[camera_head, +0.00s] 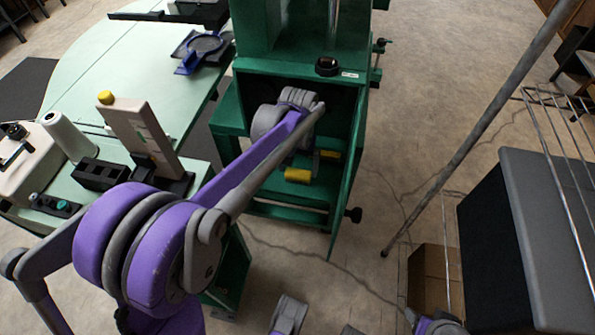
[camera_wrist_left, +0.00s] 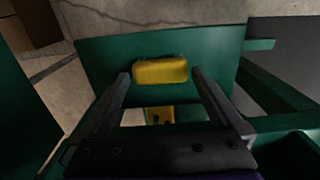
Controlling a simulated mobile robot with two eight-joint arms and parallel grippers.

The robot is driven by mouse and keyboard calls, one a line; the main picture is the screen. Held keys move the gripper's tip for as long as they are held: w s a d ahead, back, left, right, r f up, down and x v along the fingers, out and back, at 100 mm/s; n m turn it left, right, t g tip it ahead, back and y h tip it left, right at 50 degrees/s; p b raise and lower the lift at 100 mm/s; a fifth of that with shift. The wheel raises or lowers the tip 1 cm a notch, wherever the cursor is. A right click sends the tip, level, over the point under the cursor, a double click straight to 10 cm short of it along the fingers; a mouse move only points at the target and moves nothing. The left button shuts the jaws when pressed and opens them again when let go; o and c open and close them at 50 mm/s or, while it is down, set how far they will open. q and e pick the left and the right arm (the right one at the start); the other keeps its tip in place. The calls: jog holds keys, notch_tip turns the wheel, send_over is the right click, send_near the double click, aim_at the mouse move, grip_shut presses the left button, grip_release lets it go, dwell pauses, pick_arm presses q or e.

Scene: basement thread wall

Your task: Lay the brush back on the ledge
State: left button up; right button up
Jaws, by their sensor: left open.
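A yellow block-shaped piece (camera_head: 297,175), which I take to be the brush, lies at the green ledge (camera_head: 262,211) in the lower part of the green machine. In the left wrist view the yellow piece (camera_wrist_left: 160,71) shows against a green surface, between the tips of my left gripper (camera_wrist_left: 161,74). The left gripper is open, one finger on each side, with gaps between fingers and piece. In the head view the gripper is mostly hidden by my wrist. A second yellow piece (camera_head: 329,154) shows beside the first. No bristles are visible.
The green machine's frame (camera_head: 360,150) closes in around my left wrist. A pale green table (camera_head: 75,85) with a thread cone (camera_head: 68,135) stands at left. A slanted grey pole (camera_head: 470,145) and a dark box (camera_head: 530,230) stand at right.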

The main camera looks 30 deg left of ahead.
aim_at(298, 172)
pick_arm(q)
notch_tip(298, 172, up, 8)
jog(key=p, duration=0.2)
jog(key=s+d+f+m+t, duration=0.1)
jog(key=s+d+f+t, duration=0.1)
jog(key=s, duration=0.9)
jog(key=s+d+f+m+t, duration=0.1)
jog(key=s+d+f+t, duration=0.1)
jog(key=s, duration=0.9)
notch_tip(298, 172, down, 2)
jog(key=shift+s+d+m, duration=0.4)
jog(key=shift+d, duration=0.15)
pick_arm(e)
notch_tip(298, 172, up, 3)
jog(key=shift+s+f, duration=0.1)
jog(key=shift+s, duration=0.05)
pick_arm(q)
jog(key=shift+c, duration=0.3)
pick_arm(e)
jog(key=shift+c, duration=0.3)
